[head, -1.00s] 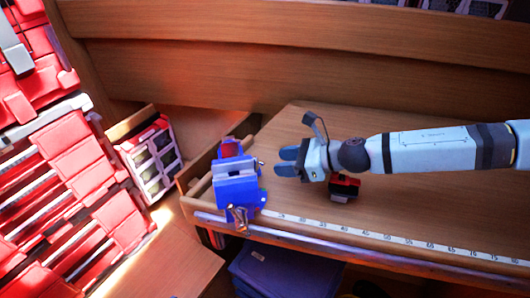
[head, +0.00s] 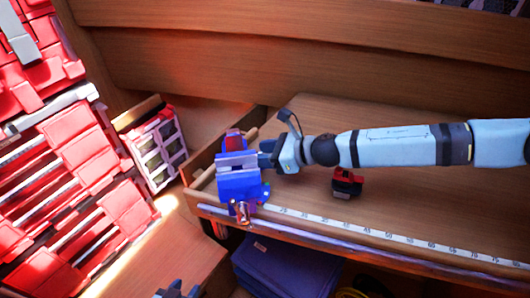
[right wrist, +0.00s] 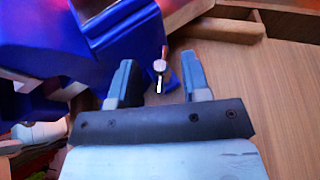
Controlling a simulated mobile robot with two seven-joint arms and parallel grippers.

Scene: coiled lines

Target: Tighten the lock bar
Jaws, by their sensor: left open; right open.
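A blue bench vise (head: 238,188) with grey jaws stands at the left end of the wooden bench. In the right wrist view its blue body (right wrist: 125,28) fills the upper left. A small metal bar with a pale round end, seemingly the lock bar (right wrist: 160,68), sticks out beside it. My right gripper (head: 267,153) is open beside the vise's right side. In the right wrist view its fingers (right wrist: 158,78) stand either side of the bar's end, not closed on it. My left gripper (head: 178,291) is open and empty, partly in view at the bottom edge, below the vise.
A red and black block (head: 346,183) lies on the bench (head: 420,205) right of the vise, below my right arm. A measuring strip (head: 370,233) runs along the front edge.

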